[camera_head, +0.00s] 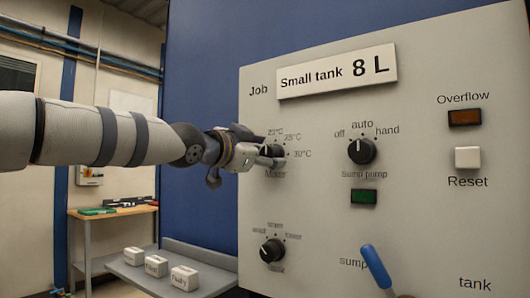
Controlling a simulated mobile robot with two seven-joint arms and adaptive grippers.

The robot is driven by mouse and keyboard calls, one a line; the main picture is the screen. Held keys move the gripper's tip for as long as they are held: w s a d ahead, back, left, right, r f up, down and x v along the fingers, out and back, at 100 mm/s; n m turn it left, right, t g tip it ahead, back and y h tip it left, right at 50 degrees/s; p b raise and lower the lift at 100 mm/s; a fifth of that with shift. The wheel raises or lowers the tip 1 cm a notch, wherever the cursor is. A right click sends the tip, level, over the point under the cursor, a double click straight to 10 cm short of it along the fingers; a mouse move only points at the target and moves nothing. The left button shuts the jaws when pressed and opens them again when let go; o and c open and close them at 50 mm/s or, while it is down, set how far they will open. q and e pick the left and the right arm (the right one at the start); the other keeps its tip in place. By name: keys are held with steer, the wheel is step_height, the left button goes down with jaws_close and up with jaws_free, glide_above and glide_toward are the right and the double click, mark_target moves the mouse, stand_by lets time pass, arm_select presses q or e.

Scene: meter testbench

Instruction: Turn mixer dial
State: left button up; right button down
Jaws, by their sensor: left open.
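The mixer dial (268,150) is a small black knob on the light grey panel, with temperature marks around it and the label "Mixer" under it. My left gripper (268,156) reaches in from the left, with its fingertips at the dial and partly covering it. The jaws are open around or just in front of the knob; contact cannot be told. The knob's pointer is mostly hidden. My right gripper is not in view.
The panel (420,220) also carries a sump pump dial (361,151), a lower dial (272,250), a green lamp (364,197), an orange overflow lamp (465,118), a white reset button (467,158) and a blue lever (376,266). White blocks (156,266) stand on a shelf (217,281).

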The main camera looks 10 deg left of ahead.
arm_select(q)
step_height(320, 180, up, 10)
stand_by(0.4)
stand_by(0.3)
